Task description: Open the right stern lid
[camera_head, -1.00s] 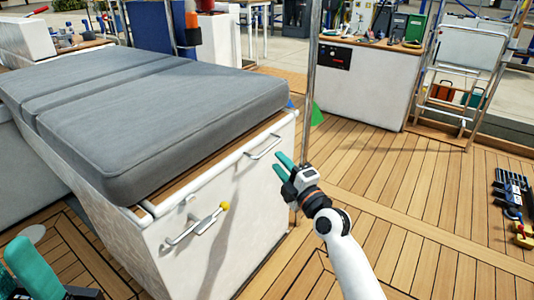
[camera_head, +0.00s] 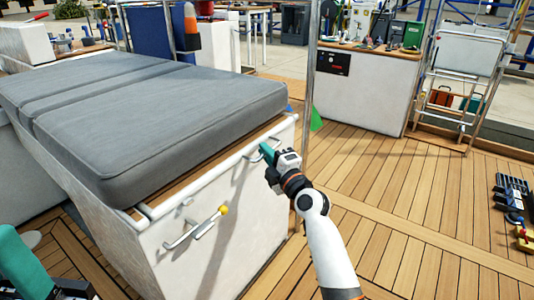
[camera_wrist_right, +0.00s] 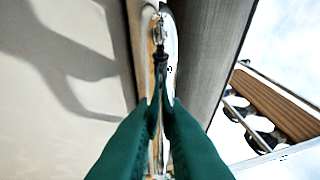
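A white locker (camera_head: 215,225) stands at left with a long grey cushion (camera_head: 160,115) on its wood-edged top; I cannot tell exactly where the lid's seam runs. A metal bar handle (camera_head: 254,157) sits high on the locker's end face. My right gripper (camera_head: 267,152) is at the right end of this handle. In the right wrist view its green fingers (camera_wrist_right: 159,108) are close together with a thin metal bar between them. My left gripper (camera_head: 25,262) shows only partly at the lower left corner.
A vertical metal pole (camera_head: 309,90) stands just behind my right gripper. A white cabinet (camera_head: 367,85) and a folded ladder (camera_head: 465,75) are at the back right. Tools (camera_head: 513,205) lie at the right edge. The wooden deck (camera_head: 410,200) between is clear.

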